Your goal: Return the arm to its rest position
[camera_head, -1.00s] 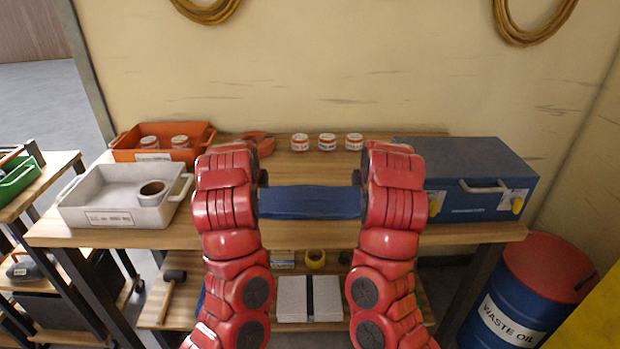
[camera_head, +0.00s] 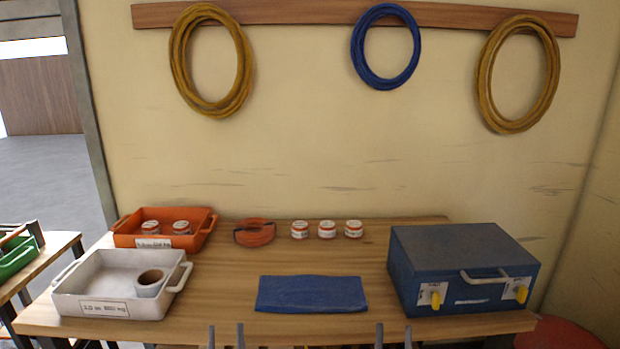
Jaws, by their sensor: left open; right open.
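Only the fingertips of my two grippers show, at the bottom edge of the head view. My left gripper (camera_head: 226,338) is open, its two dark fingers apart with nothing between them. My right gripper (camera_head: 394,338) is also open and empty. Both are in front of the near edge of the wooden table (camera_head: 220,300), below the blue cloth (camera_head: 311,294) in the picture. The rest of both arms is out of view.
On the table stand a white tray (camera_head: 90,308) holding a roll (camera_head: 150,283), an orange tray (camera_head: 190,238) with two jars, an orange coil (camera_head: 254,232), three jars (camera_head: 327,229) and a blue case (camera_head: 460,255). Cable coils (camera_head: 386,83) hang above.

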